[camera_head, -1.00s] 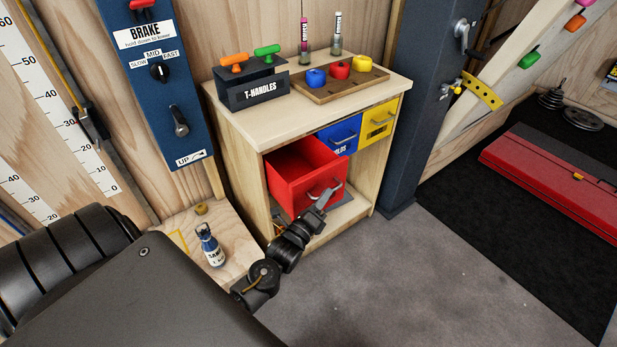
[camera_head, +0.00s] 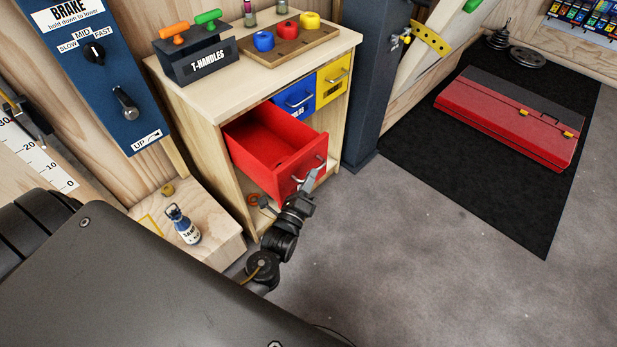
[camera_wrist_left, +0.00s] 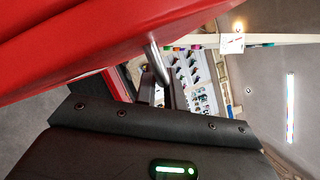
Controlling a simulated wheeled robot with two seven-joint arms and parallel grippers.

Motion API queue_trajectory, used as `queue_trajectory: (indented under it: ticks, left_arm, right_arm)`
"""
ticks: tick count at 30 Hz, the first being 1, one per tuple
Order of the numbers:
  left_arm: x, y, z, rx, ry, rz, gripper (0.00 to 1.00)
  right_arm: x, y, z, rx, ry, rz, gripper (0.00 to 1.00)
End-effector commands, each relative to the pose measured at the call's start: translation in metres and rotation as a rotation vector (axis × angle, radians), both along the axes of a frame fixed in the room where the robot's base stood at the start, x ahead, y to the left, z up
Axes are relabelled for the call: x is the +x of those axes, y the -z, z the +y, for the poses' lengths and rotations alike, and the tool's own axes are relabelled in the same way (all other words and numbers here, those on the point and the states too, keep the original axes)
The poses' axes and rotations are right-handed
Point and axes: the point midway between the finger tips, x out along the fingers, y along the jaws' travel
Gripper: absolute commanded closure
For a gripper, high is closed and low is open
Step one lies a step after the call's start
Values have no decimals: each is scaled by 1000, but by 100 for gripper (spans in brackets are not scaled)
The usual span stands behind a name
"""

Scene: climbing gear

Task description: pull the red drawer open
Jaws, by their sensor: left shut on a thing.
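The red drawer (camera_head: 272,150) sticks well out of the wooden cabinet (camera_head: 208,165), with its empty-looking inside showing. Its metal bar handle (camera_head: 322,164) is on the front face. My left gripper (camera_head: 313,177) is at this handle and shut on it. In the left wrist view the red drawer front (camera_wrist_left: 90,45) fills the upper left, and the handle (camera_wrist_left: 154,62) runs down to the jaws, whose tips are partly hidden. My right gripper is in neither view.
Blue (camera_head: 297,98) and yellow (camera_head: 333,80) drawers are shut beside the red one. A T-handle holder (camera_head: 197,62) and a wooden tray (camera_head: 300,45) stand on top. A bottle (camera_head: 184,226) stands on a low wooden step at left.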

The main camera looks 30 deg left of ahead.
Motion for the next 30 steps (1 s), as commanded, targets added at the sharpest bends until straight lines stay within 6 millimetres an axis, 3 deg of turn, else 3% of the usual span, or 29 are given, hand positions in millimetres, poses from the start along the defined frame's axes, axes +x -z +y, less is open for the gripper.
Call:
queue_trajectory:
  ticks: [1,6,17,30]
  left_arm:
    - [0,1,0,0,-1,2,88]
    - [0,1,0,0,-1,1,68]
    - [-6,2,0,0,0,1,68]
    - [-84,20,-4,0,0,4,68]
  right_arm:
    - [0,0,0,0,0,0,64]
    - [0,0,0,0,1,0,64]
    - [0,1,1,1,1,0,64]
    - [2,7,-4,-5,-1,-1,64]
